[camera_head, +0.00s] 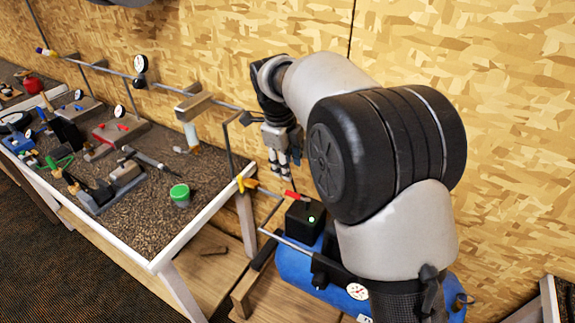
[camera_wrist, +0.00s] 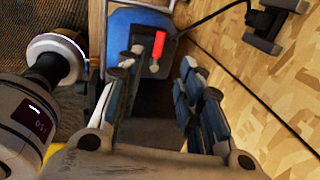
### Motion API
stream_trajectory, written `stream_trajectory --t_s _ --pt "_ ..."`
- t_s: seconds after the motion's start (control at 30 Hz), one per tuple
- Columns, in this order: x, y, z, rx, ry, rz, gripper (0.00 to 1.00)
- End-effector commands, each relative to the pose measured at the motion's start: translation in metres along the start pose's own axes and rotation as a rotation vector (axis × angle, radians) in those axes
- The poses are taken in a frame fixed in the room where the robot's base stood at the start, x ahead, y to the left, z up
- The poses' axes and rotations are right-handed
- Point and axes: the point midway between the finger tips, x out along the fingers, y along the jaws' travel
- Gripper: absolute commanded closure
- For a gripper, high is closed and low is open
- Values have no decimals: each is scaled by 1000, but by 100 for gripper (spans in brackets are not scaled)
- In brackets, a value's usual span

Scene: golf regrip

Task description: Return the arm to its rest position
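My gripper (camera_head: 283,160) hangs at the end of my arm, right of the workbench and above the blue air compressor (camera_head: 290,262). In the wrist view my gripper (camera_wrist: 165,75) has its fingers spread apart with nothing held between them. Beyond the gap lie the blue compressor tank (camera_wrist: 135,22) and a red lever (camera_wrist: 157,45). The gripper is apart from these in the head view. My arm is folded in front of the wooden wall.
The workbench (camera_head: 140,262) at left carries tools, a vise and a green-lidded jar (camera_head: 180,195). A rail with gauges runs along the wall (camera_head: 480,90). The compressor's black box with a red switch (camera_head: 305,218) stands under the gripper. Bare floor (camera_head: 60,275) lies at front left.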

Motion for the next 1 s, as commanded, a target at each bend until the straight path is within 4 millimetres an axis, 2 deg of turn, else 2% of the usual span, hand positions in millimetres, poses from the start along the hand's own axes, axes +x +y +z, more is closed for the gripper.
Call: stream_trajectory --t_s 0.27,0.37,0.47,0.6,0.67,0.83,1.0 --pt "-1 0 -1 -6 -1 -1 66" --pt "-13 0 -13 -62 -9 -5 66" --pt "-37 3 -40 -200 -26 -15 66" --pt "-76 19 -98 -498 -51 -43 66" --pt "-89 30 -122 -633 -60 -60 66" --pt "-115 72 -190 -1019 -67 -121 66" --pt "-120 124 -249 -1403 -44 -190 66"
